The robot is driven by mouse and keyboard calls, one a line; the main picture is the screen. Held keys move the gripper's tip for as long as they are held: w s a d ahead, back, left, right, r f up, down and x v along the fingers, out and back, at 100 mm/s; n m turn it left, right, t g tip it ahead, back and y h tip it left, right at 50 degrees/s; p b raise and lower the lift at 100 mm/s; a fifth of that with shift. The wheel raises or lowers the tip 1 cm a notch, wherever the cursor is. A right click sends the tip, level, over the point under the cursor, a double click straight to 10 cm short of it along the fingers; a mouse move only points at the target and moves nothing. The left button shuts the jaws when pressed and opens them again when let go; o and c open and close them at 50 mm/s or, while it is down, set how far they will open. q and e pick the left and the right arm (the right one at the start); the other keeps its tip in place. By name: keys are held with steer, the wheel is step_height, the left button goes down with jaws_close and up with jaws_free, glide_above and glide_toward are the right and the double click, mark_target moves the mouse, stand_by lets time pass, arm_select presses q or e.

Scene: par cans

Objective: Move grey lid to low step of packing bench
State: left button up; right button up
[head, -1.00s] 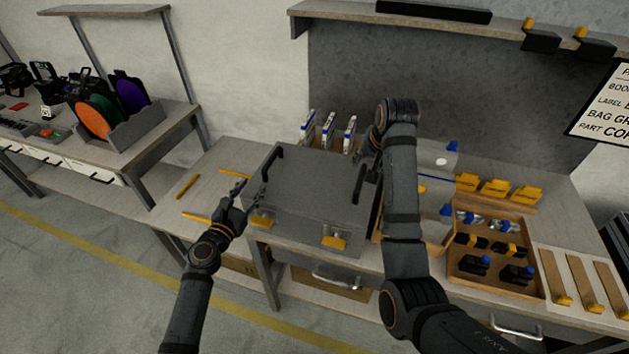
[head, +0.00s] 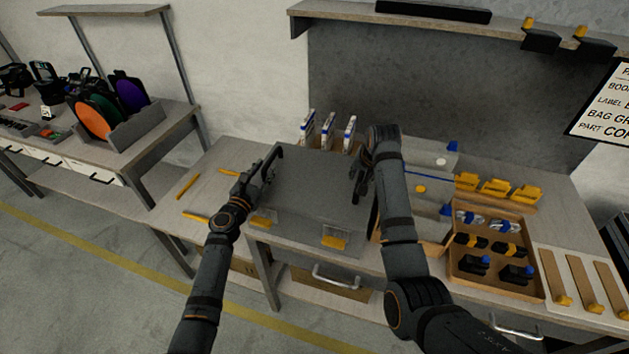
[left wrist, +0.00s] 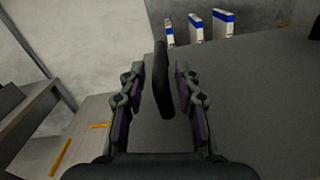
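The grey lid (head: 315,190) is flat and sits on top of a grey case on the packing bench, with a dark handle at each side. My left gripper (head: 262,174) is at the left handle (left wrist: 162,80). In the left wrist view that handle stands between the two open fingers of my left gripper (left wrist: 158,80), with gaps beside it. My right gripper (head: 361,180) is at the lid's right edge, where the right handle is mostly hidden; its grip is unclear. The low step (head: 202,178) of the bench is left of the case, with yellow strips on it.
Yellow latches (head: 334,242) are on the case's front. White-and-blue boxes (head: 328,130) stand behind it. A brown tray (head: 493,287) of parts is at the right. Yellow strips (head: 187,187) lie on the low step, leaving bare room around them.

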arm_select(q)
jaws_close()
arm_select(e)
jaws_close()
arm_select(q)
steer(key=shift+r, duration=0.2)
arm_select(e)
steer(key=shift+r, duration=0.2)
